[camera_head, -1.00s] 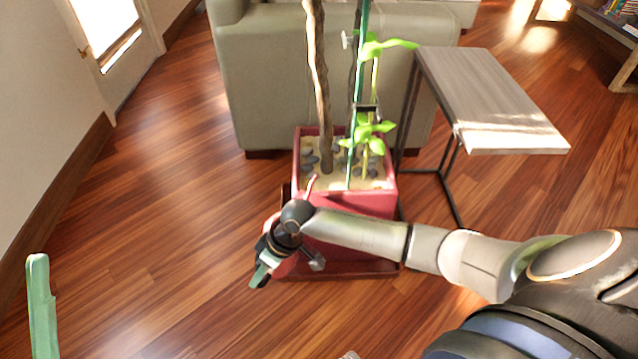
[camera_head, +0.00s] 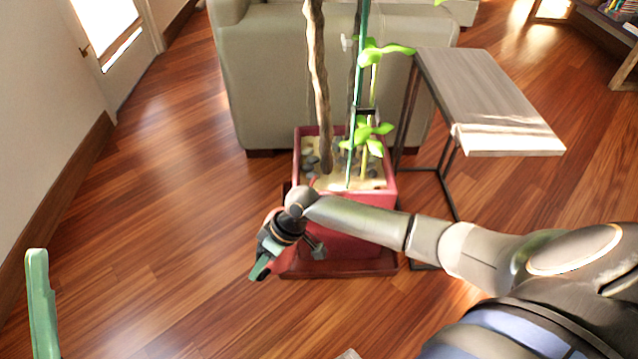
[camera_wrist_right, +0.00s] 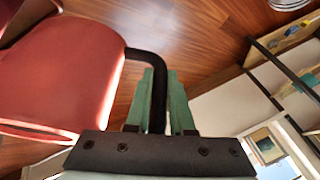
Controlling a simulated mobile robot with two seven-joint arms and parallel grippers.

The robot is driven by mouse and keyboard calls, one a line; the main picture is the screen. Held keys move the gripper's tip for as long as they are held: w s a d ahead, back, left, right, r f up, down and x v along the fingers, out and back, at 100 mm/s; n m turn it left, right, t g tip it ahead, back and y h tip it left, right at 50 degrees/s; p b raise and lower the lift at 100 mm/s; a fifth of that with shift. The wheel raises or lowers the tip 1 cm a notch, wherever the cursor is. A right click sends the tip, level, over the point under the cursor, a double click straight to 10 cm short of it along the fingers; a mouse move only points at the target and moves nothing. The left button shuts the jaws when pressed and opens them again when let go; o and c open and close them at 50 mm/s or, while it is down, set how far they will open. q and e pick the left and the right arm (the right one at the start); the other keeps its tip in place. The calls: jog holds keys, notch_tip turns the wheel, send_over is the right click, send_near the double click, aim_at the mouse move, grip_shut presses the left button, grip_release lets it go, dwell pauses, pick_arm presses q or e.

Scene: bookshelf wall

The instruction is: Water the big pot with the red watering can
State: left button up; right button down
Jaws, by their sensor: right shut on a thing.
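The big pot (camera_head: 372,211) is a square red planter on a red base, with soil, stones, a trunk and a green plant. My right gripper (camera_head: 262,268) is in front of the pot's left side. In the right wrist view, its green fingers (camera_wrist_right: 160,100) are shut on the black handle (camera_wrist_right: 141,56) of the red watering can (camera_wrist_right: 62,75). In the head view my gripper and wrist hide most of the can.
A grey-green sofa (camera_head: 270,80) stands close behind the pot. A side table (camera_head: 490,100) with thin dark legs stands to the pot's right. A wall and door (camera_head: 110,50) are at the left. The wooden floor left of the pot is clear.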

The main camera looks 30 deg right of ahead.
aim_at(258, 254)
jog(key=shift+r, duration=0.25)
jog(key=shift+w+d+r+y+p, duration=0.15)
jog(key=shift+r+y+p, duration=0.3)
jog(key=shift+r, duration=0.55)
jog(key=shift+r+p, duration=0.4)
jog(key=shift+p, duration=0.1)
jog(key=shift+d, duration=0.1)
jog(key=shift+w+r, duration=0.1)
jog(key=shift+r, duration=0.05)
dwell(0.6)
jog(key=shift+d+r+g+y+p, duration=0.1)
jog(key=shift+r+g+y+p, duration=0.15)
jog(key=shift+r+g+p, duration=0.1)
jog(key=shift+r, duration=0.1)
dwell(0.6)
